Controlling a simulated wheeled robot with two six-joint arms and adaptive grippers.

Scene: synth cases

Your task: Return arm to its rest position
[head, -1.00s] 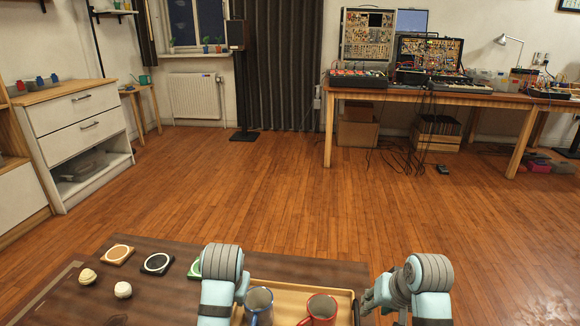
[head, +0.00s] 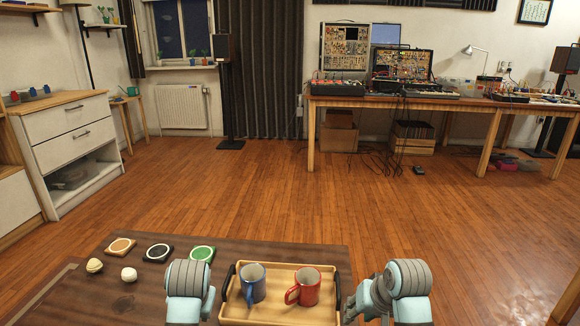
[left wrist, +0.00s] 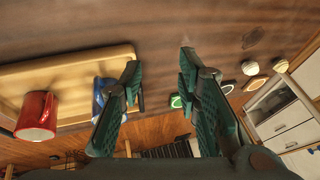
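My left arm shows at the left of the wooden tray (head: 270,314) in the head view, with its gripper mostly hidden below the wrist. In the left wrist view my left gripper (left wrist: 160,66) is open and empty, its fingers wide apart above the dark table. My right gripper (head: 350,310) is beside the tray's right handle in the head view; its fingers are partly hidden, so I cannot tell whether it holds the handle. A blue mug (head: 256,286) and a red mug (head: 309,287) stand on the tray. The red mug also shows in the left wrist view (left wrist: 36,115).
On the dark table (head: 125,300) are an orange coaster (head: 121,247), a black coaster (head: 158,253), a green coaster (head: 202,254) and two small pale round objects (head: 129,274). Open wooden floor lies beyond. A white drawer cabinet (head: 75,150) stands far left.

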